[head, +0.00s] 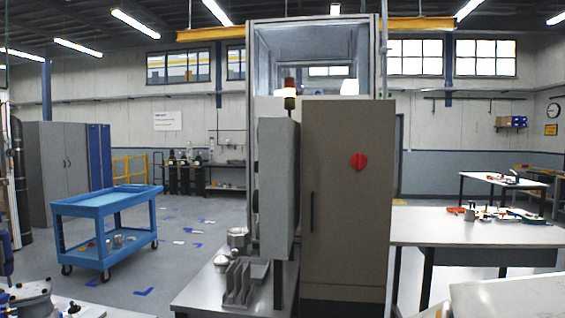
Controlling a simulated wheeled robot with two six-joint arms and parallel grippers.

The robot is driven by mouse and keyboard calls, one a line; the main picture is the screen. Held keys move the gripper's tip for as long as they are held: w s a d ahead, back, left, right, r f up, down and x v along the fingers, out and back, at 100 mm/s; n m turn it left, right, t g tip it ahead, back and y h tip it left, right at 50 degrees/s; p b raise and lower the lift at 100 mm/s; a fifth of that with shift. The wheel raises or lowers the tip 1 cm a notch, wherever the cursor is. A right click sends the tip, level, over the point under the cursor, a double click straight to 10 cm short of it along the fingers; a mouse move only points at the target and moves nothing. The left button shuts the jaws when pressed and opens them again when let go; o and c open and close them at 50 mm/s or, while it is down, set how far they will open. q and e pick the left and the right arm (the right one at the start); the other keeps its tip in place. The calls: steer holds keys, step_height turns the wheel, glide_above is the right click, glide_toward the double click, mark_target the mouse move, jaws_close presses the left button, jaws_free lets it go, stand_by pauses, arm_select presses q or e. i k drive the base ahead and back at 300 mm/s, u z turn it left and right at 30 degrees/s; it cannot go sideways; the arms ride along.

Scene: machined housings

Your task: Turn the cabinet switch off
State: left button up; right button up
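The cabinet (345,220) is a tall grey-brown box standing upright in the middle of the head view. Its front door has a dark vertical handle (312,211) near the left edge. The switch (358,161) is a red rotary knob on the upper right part of the door. It is too small to tell its exact setting or any marks around it. Neither of my grippers is in view, and nothing touches the switch.
A machine with a glazed upper enclosure (300,62) stands behind and left of the cabinet. Metal parts (238,282) sit on a low table at its left. A blue cart (105,203) stands farther left. A white-topped workbench (470,233) is at the right. Open floor lies around the cart.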

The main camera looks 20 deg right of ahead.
mark_target(358, 161)
steer(key=u, duration=0.4)
steer(key=k, duration=0.6)
steer(key=u, duration=0.4)
steer(key=i, duration=1.05)
steer(key=z, duration=0.9)
steer(key=i, duration=0.85)
steer(key=z, duration=0.45)
